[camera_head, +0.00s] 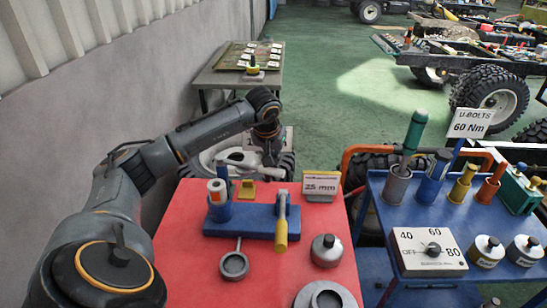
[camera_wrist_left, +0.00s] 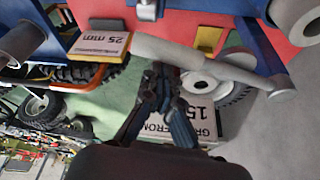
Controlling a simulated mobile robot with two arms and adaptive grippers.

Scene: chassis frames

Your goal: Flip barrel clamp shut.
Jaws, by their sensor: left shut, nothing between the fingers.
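The barrel clamp is a blue base (camera_head: 255,222) on the red table, with a grey lever (camera_head: 282,203) at its right end. The lever's yellow grip (camera_head: 281,236) points towards the head camera. A blue cup (camera_head: 218,210) at the left end holds an orange-and-white piece and a blue piece. My left gripper (camera_head: 270,158) is beyond the table's far edge, behind the clamp and apart from it. In the left wrist view its fingers (camera_wrist_left: 163,80) are together and empty. A pale grey bar (camera_wrist_left: 190,57) crosses above them; I cannot tell what it belongs to. My right gripper is out of view.
The 25 mm sign (camera_head: 321,184) stands at the back right of the red table (camera_head: 195,270). A ringed part (camera_head: 234,264) and a knobbed weight (camera_head: 326,250) lie in front. A blue cart (camera_head: 375,192) with tools is at right. A grey wall (camera_head: 130,90) bounds the left.

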